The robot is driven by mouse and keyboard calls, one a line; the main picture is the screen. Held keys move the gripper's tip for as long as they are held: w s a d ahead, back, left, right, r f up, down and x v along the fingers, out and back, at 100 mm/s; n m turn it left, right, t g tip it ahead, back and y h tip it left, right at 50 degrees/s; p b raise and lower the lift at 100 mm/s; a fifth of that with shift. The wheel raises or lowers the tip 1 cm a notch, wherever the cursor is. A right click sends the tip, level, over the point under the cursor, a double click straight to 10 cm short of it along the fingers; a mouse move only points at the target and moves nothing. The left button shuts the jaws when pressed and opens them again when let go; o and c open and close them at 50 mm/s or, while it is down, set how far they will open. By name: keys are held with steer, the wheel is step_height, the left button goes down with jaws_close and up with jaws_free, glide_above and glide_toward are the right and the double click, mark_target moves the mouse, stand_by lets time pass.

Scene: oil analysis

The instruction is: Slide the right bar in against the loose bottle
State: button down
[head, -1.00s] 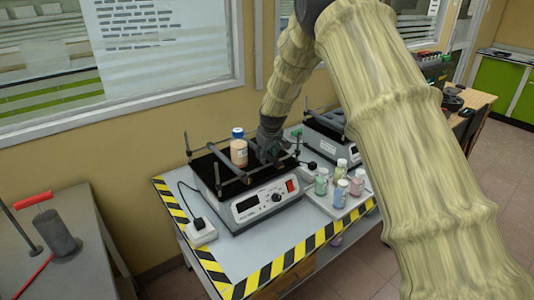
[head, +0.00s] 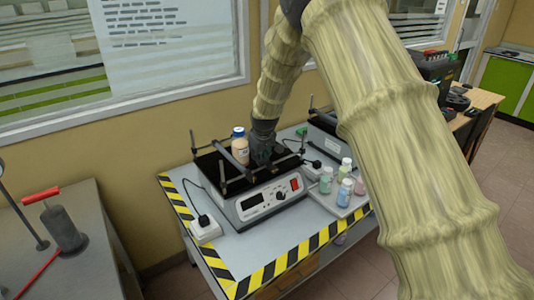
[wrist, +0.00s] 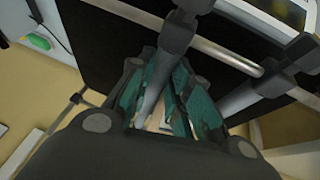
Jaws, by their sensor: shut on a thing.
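The loose bottle (head: 240,149), with a blue cap and peach contents, stands upright on the black top of the shaker (head: 284,190). My gripper (head: 259,160) is just right of the bottle, low over the shaker top. In the head view they look very close; I cannot tell whether they touch. In the wrist view my gripper (wrist: 163,98) is shut on a grey bar (wrist: 151,93), which runs between its teal finger pads. This appears to be the right bar; my gripper hides most of it in the head view.
Upright corner posts (head: 193,142) rise around the shaker. A white tray (head: 347,210) with several small bottles stands to its right, near a second device. A white power socket (head: 204,229) sits on the left. The striped table front is clear.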

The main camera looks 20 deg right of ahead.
steer(key=c, duration=1.3)
jaws_free()
steer(key=v, duration=1.2)
steer(key=shift+d, duration=0.1)
